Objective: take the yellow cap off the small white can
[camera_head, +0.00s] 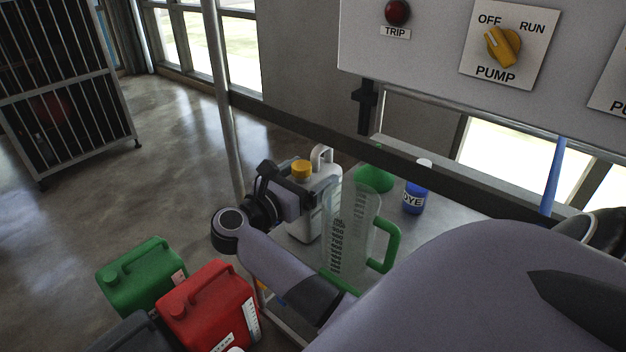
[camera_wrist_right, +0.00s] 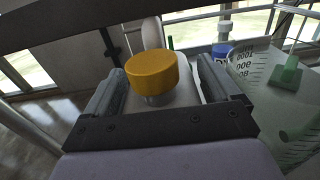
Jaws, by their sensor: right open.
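The small white can (camera_head: 327,186) stands on the grey table, partly hidden behind my right gripper and arm. Its yellow cap (camera_head: 301,169) sits on top, left of the white handle. In the right wrist view the yellow cap (camera_wrist_right: 152,74) is on the can's neck, between the two fingers. My right gripper (camera_head: 284,179) is at the cap's side in the head view. In the wrist view the right gripper (camera_wrist_right: 160,85) is open, with gaps between the cap and both fingers. My left gripper is not in view.
A clear measuring jug (camera_head: 350,235) with a green handle stands just right of the can. Behind are a green object (camera_head: 374,178) and a blue dye bottle (camera_head: 414,197). Green (camera_head: 143,275) and red (camera_head: 207,305) canisters are at lower left. A pump panel (camera_head: 440,50) hangs above.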

